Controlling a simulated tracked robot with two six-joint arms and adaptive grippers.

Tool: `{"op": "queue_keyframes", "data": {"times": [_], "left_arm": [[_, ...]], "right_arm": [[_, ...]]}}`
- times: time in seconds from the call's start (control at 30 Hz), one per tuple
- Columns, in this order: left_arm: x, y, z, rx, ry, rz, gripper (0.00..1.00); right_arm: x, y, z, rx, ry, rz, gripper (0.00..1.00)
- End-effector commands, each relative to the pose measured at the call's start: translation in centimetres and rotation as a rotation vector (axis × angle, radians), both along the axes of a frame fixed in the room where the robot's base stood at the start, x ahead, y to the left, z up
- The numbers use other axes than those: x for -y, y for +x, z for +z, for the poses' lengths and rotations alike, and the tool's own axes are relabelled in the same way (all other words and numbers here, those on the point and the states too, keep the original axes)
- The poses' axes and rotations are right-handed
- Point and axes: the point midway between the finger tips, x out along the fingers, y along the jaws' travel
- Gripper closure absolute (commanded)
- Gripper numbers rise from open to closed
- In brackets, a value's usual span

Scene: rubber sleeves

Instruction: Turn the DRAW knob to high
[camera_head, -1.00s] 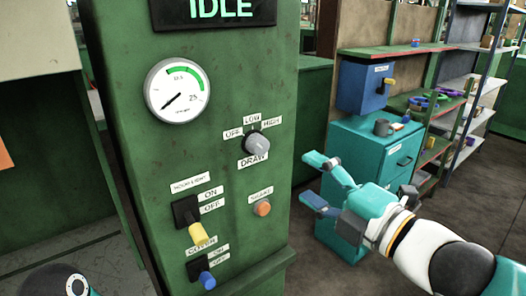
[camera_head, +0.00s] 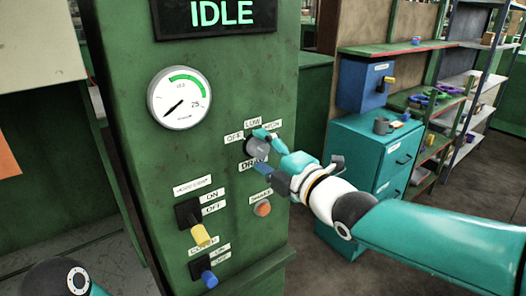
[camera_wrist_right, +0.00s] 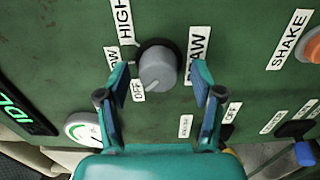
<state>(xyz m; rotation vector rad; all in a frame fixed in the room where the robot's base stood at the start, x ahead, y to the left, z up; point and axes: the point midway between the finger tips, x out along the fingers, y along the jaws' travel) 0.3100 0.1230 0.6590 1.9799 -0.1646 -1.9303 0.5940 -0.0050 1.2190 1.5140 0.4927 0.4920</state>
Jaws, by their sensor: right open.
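The grey DRAW knob (camera_head: 256,148) is on the green panel, with OFF, LOW and HIGH labels around its upper side and the DRAW label below. In the right wrist view the knob (camera_wrist_right: 158,68) is centred between my fingertips; its pointer setting is not clear. My right gripper (camera_head: 261,151) is open at the knob, one finger above and one below in the head view. In the wrist view my right gripper (camera_wrist_right: 160,75) has a gap on both sides of the knob. My left gripper is out of view.
The display (camera_head: 222,14) reads IDLE above a round gauge (camera_head: 179,97). Below are an orange SHAKE button (camera_head: 263,208), a yellow-handled switch (camera_head: 200,234) and a blue-handled switch (camera_head: 208,278). A teal cabinet (camera_head: 370,153) and shelves (camera_head: 455,110) stand to the right.

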Motion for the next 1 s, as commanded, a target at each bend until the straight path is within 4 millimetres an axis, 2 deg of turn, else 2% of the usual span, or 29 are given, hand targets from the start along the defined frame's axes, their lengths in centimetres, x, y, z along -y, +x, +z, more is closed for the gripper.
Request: {"op": "queue_keyframes", "data": {"times": [0.1,0.47,0.77,1.0], "left_arm": [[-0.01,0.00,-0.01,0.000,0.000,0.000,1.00],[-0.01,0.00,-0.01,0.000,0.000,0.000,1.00],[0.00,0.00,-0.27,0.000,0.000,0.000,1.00],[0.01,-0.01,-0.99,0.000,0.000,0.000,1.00]], "right_arm": [[0.03,-0.02,0.00,0.000,0.000,0.000,0.35],[0.06,-0.03,-0.06,-0.001,0.000,-0.001,0.94],[0.05,-0.05,-0.23,-0.020,0.022,0.000,0.94],[0.11,-0.03,-0.39,-0.088,0.112,-0.002,0.94]]}}
